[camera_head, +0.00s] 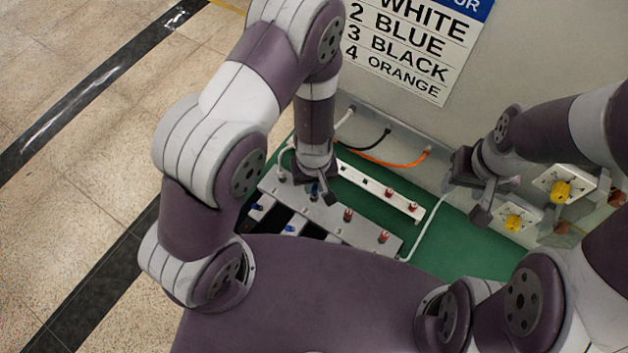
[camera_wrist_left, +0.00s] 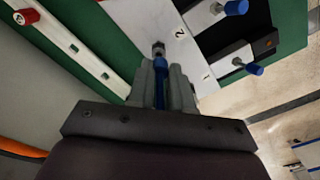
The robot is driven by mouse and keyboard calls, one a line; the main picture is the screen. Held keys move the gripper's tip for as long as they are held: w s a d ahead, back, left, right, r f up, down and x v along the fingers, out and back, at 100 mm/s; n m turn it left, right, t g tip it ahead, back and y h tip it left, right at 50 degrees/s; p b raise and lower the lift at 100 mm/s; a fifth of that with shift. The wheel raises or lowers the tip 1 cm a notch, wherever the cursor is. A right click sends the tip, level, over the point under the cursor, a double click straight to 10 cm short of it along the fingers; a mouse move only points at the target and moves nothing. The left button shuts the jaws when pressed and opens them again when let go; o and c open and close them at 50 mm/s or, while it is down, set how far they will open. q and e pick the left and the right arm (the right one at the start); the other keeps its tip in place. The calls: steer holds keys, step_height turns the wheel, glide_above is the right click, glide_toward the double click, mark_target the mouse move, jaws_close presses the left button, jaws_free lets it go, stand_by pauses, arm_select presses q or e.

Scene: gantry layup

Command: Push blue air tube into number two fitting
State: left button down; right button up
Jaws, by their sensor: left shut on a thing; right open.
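My left gripper (camera_head: 322,196) is low over the grey fitting panel (camera_head: 370,242). In the left wrist view its fingers (camera_wrist_left: 161,85) are shut on the blue air tube (camera_wrist_left: 160,70), which lies between them. The tube's front end is at a small metallic fitting (camera_wrist_left: 158,47) beside the printed "2" on the panel. The tube looks in line with this fitting; I cannot tell whether it is inside or only touching. In the head view the gripper mostly hides this spot. My right gripper (camera_head: 465,199) is open and empty, to the right of the panel.
A wall sign (camera_head: 404,45) lists "2 BLUE". A white rail (camera_head: 372,188) with red caps lies behind the panel. A black tube (camera_head: 376,139) and an orange tube (camera_head: 390,161) hang behind it. Yellow knobs (camera_head: 560,191) are at right. Green surface (camera_head: 450,250) is clear right of the panel.

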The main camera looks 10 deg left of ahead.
mark_target(314, 186)
arm_select(q)
steer(key=shift+w+f, duration=0.1)
steer(key=shift+w, duration=0.15)
arm_select(e)
steer(key=shift+w, duration=0.25)
arm_select(q)
steer(key=shift+s, duration=0.2)
arm_select(e)
steer(key=shift+s, duration=0.15)
arm_select(q)
steer(key=shift+w+p, duration=0.2)
steer(key=shift+p, duration=0.1)
arm_select(e)
steer(key=shift+r, duration=0.15)
arm_select(q)
steer(key=shift+s, duration=0.1)
steer(key=shift+f+b, duration=1.35)
steer(key=shift+f, duration=0.05)
arm_select(e)
steer(key=shift+f, duration=1.3)
arm_select(q)
steer(key=c, duration=1)
jaws_free()
steer(key=shift+o, duration=0.2)
step_height(314, 186, up, 13)
steer(key=p, duration=1)
steer(key=shift+f, duration=0.1)
arm_select(e)
step_height(314, 186, up, 10)
